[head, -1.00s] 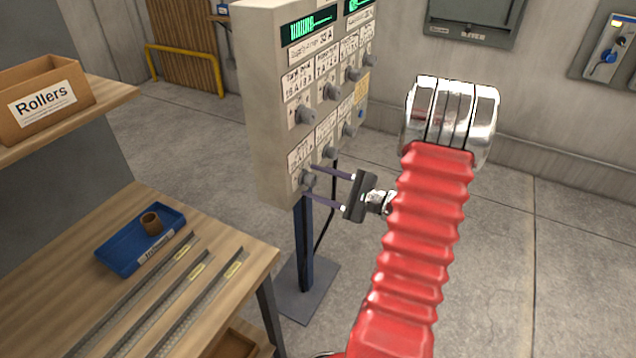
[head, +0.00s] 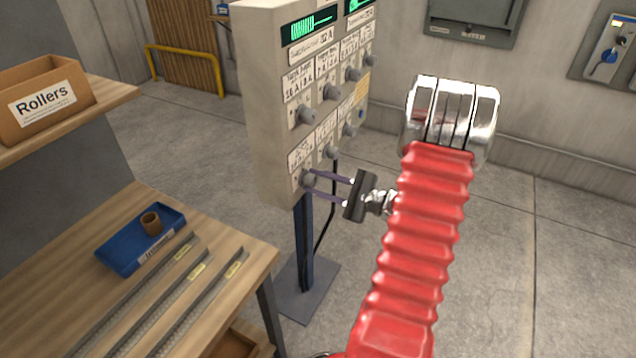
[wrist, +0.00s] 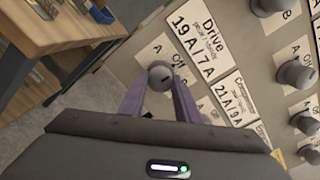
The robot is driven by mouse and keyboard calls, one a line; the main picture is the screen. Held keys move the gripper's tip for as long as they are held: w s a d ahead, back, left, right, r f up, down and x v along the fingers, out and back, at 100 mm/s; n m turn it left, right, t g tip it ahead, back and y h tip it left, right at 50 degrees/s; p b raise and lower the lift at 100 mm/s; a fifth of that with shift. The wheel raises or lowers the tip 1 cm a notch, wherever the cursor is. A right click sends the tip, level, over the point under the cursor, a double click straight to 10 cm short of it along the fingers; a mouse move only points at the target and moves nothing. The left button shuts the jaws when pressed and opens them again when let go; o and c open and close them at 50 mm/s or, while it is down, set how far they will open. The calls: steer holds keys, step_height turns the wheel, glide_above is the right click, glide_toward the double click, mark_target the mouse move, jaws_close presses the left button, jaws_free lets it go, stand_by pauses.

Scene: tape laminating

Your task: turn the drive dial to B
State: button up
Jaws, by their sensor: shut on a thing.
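The drive dial (wrist: 160,78) is a round grey knob with a dark mark, beside the white plate reading "Drive" (wrist: 205,35) in the wrist view. In the head view the dial (head: 308,179) is at the lower left of the panel's face. My gripper (wrist: 160,92) is shut on the dial, one purple finger on each side of it. It also shows in the head view (head: 312,182), reaching in from the right. An "A" label stands next to the dial; the letters on its other side are partly hidden by a finger.
The grey control panel (head: 265,120) stands on a blue post (head: 304,245) and carries several other knobs close by. A wooden workbench (head: 225,265) with a blue tray (head: 118,256) stands to the left. Clear floor lies to the right.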

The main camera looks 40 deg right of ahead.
steer(key=m, duration=0.4)
steer(key=shift+a+f, duration=0.1)
steer(key=shift+a, duration=0.05)
steer(key=shift+m, duration=2.4)
steer(key=o, duration=1)
steer(key=shift+o, duration=0.2)
steer(key=shift+s, duration=0.1)
